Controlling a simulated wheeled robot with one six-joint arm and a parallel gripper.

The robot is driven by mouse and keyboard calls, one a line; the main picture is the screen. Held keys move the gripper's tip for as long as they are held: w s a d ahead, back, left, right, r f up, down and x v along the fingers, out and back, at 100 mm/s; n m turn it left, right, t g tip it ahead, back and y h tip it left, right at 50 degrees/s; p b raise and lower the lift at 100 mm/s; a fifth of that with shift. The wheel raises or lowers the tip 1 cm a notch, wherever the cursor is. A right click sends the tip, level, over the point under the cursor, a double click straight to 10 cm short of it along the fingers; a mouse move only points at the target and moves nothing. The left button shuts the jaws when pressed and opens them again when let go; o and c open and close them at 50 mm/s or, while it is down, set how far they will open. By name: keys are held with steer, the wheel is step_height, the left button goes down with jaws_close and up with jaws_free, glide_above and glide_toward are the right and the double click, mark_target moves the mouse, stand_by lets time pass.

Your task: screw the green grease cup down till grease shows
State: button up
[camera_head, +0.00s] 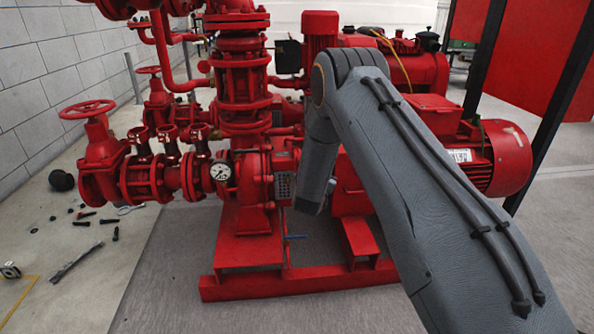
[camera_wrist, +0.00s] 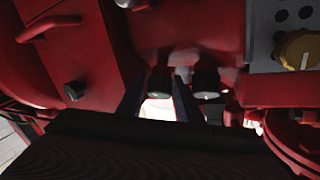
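In the wrist view, two small dark caps stand side by side in the shadow under the red pump body. The left cap (camera_wrist: 159,82) looks faintly green; the right cap (camera_wrist: 207,83) looks black with a pale mark. It is too dark to be sure which is the green grease cup. My gripper (camera_wrist: 158,103) has its two dark fingers apart, with the left cap in line with the gap between them. I cannot tell whether they touch it. No grease is discernible. In the head view the fingertips and caps are hidden by my arm and the pump.
A yellow knob (camera_wrist: 299,50) on a grey perforated plate is at right in the wrist view; a dark knob (camera_wrist: 74,91) is at left. In the head view, a pressure gauge (camera_head: 220,171) and red valves are left of my arm. Tools lie on the left floor.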

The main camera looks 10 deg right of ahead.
steer(key=n+y+b, duration=0.2)
steer(key=n+y, duration=0.1)
steer(key=n, duration=0.1)
steer(key=n+t+y+b, duration=0.1)
steer(key=n+y+b, duration=0.1)
steer(key=n+y, duration=0.2)
steer(key=shift+d+f+n+t, duration=0.15)
steer(key=shift+n+t, duration=0.15)
steer(key=shift+n, duration=0.3)
steer(key=s+p, duration=0.3)
steer(key=s, duration=0.5)
steer(key=s+a+r+n+g+y, duration=0.1)
steer(key=s+a+r+g, duration=0.15)
steer(key=a, duration=0.25)
steer(key=s+a+r+g, duration=0.1)
steer(key=a+r+g, duration=0.15)
steer(key=a, duration=0.25)
steer(key=s+a+r+n+g, duration=0.1)
steer(key=s+a+r+g, duration=0.3)
steer(key=s+a, duration=0.4)
steer(key=shift+s+a+r+y, duration=0.3)
steer(key=shift+s+r, duration=0.15)
steer(key=shift+s, duration=1.1)
